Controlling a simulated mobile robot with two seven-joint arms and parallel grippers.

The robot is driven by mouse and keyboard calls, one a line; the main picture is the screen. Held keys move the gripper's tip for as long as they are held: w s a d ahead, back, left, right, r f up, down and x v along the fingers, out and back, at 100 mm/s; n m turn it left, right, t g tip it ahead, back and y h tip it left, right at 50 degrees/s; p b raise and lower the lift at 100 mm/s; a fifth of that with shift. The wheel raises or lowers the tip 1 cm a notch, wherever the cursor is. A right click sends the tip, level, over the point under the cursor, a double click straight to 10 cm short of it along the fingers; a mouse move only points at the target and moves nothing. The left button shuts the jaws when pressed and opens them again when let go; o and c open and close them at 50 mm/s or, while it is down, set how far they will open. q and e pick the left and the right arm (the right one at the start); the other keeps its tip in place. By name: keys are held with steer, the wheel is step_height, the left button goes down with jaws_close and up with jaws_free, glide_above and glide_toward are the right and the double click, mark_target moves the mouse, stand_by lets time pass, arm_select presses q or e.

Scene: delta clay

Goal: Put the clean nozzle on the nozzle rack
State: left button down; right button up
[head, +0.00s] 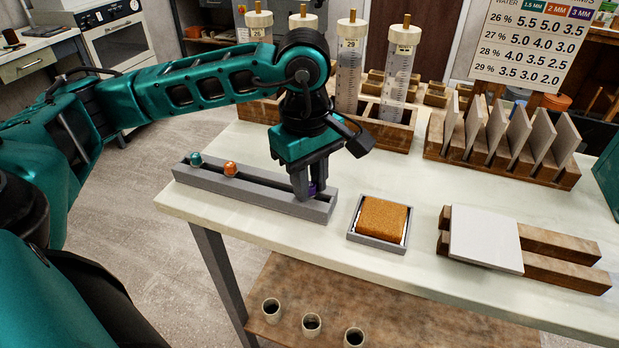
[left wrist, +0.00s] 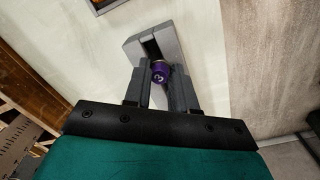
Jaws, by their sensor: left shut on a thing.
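My left gripper (head: 308,190) points down at the near right end of the grey nozzle rack (head: 262,197). It is shut on a purple nozzle (head: 312,188). In the left wrist view the purple nozzle (left wrist: 160,73) shows a white 3 between the fingers (left wrist: 160,85), over the end of the grey rack (left wrist: 170,31). I cannot tell whether the nozzle is fully seated in the rack. A teal nozzle (head: 195,159) and an orange nozzle (head: 230,169) stand in the rack further left. My right gripper is not in view.
A brown sponge (head: 382,217) sits in a grey tray right of the rack. A pale tile (head: 486,237) lies across wooden bars (head: 560,250). Tall clear cylinders (head: 350,75) and a wooden rack of upright tiles (head: 500,160) stand behind. The table's front edge is close to the rack.

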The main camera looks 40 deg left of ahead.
arm_select(q)
steer(key=c, duration=0.8)
jaws_free()
steer(key=shift+c, duration=0.2)
steer(key=shift+r, duration=0.1)
step_height(320, 180, up, 13)
steer(key=p, duration=0.1)
steer(key=shift+s, duration=0.3)
steer(key=shift+a, duration=0.1)
